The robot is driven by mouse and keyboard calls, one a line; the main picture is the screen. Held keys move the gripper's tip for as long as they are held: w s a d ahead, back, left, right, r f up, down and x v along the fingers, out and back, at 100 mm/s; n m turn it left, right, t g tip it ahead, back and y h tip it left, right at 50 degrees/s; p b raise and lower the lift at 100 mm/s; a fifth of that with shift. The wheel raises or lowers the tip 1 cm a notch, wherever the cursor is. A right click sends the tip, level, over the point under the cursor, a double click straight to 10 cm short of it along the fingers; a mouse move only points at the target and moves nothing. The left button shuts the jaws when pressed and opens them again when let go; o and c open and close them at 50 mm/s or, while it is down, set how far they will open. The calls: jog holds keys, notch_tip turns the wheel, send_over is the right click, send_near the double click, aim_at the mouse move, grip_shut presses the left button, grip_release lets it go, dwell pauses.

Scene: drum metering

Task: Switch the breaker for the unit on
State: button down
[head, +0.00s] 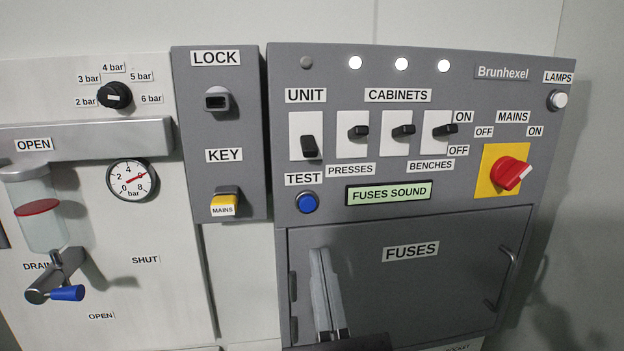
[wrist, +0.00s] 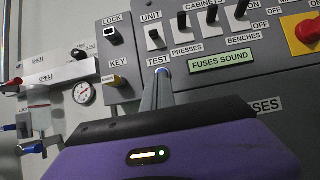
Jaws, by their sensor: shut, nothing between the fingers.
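The unit breaker (head: 309,147) is a black lever on a white plate under the UNIT label, and its lever points down, at the level of the OFF label. It also shows in the wrist view (wrist: 155,36). The lamp (head: 306,62) above it is dark. My gripper (head: 319,255) is shut and empty in front of the top of the fuse door, below the breaker and the TEST button. In the wrist view my fingertips (wrist: 163,74) overlap the area by the TEST button; contact cannot be told.
Three other breakers (head: 358,132) have levers set higher, with lit lamps (head: 401,64) above. The blue TEST button (head: 307,203) sits under the unit breaker. A red mains knob (head: 511,174) is at right. The fuse door (head: 420,290) has a handle (head: 505,280). A key (head: 224,204) is at left.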

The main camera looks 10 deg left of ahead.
aim_at(309, 146)
jog(key=p+x, duration=0.3)
jog(key=x, duration=0.7)
jog(key=shift+s+r, duration=0.1)
jog(key=shift+s+d+r+p, duration=0.1)
jog(key=shift+r+p, duration=0.4)
jog(key=shift+r, duration=0.05)
jog(key=shift+s+r+p, duration=0.15)
jog(key=shift+r+p, duration=0.35)
jog(key=shift+s+d+r+p, duration=0.1)
jog(key=shift+s+r+p, duration=0.2)
jog(key=shift+r+p, duration=0.4)
